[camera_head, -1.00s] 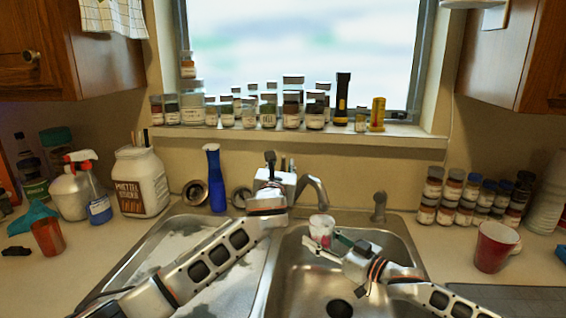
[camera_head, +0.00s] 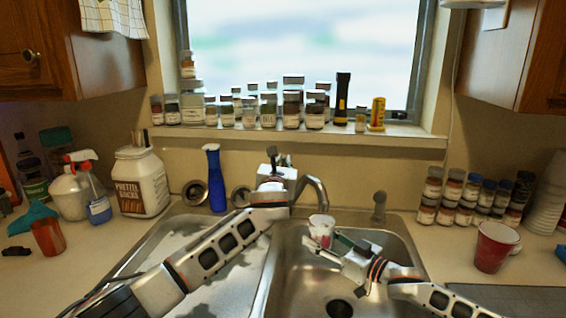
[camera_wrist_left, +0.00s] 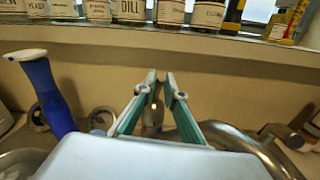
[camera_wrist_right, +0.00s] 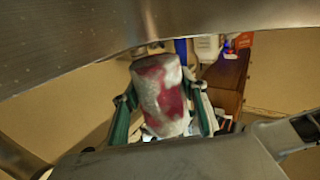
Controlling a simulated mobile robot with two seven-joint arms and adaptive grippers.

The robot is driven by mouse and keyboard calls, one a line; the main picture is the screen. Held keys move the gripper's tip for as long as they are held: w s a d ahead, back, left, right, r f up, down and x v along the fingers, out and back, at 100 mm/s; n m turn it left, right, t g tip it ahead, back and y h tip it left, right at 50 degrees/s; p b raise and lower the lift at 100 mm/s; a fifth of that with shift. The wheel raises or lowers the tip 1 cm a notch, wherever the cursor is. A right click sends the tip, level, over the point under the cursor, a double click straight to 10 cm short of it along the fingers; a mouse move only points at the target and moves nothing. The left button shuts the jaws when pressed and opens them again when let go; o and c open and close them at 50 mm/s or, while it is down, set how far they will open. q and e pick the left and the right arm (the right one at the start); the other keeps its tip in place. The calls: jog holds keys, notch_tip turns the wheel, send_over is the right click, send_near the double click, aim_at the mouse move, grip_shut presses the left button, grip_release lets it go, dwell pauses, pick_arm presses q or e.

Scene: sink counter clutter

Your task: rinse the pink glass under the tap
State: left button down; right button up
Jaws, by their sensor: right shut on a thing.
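The pink glass (camera_head: 321,229), blotched pink and whitish, is roughly upright over the right sink basin, its mouth just below the tap spout (camera_head: 316,184). My right gripper (camera_head: 321,243) is shut on it; the right wrist view shows a finger on each side of the glass (camera_wrist_right: 160,95). No water stream is visible. My left gripper (camera_head: 283,159) is up behind the sink at the tap. In the left wrist view its fingertips (camera_wrist_left: 160,77) are close together with a narrow gap. A metallic piece shows between the fingers; I cannot tell whether they touch it.
The curved spout (camera_wrist_left: 250,145) is right of my left fingers. A blue bottle (camera_head: 215,180) stands behind the left basin. Several jars and a flashlight (camera_head: 342,98) line the windowsill. A red cup (camera_head: 494,247) and stacked spice jars (camera_head: 450,198) stand on the right counter.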

pick_arm(q)
jog(key=shift+w+r+g, duration=0.5)
jog(key=shift+w+g, duration=0.05)
jog(key=shift+g, duration=0.25)
jog(key=shift+w+r+g, duration=0.1)
jog(key=shift+w+g, duration=0.25)
jog(key=shift+g, duration=0.05)
jog(key=shift+y, duration=0.3)
jog(key=c, duration=2.1)
grip_release()
jog(key=v, duration=1.2)
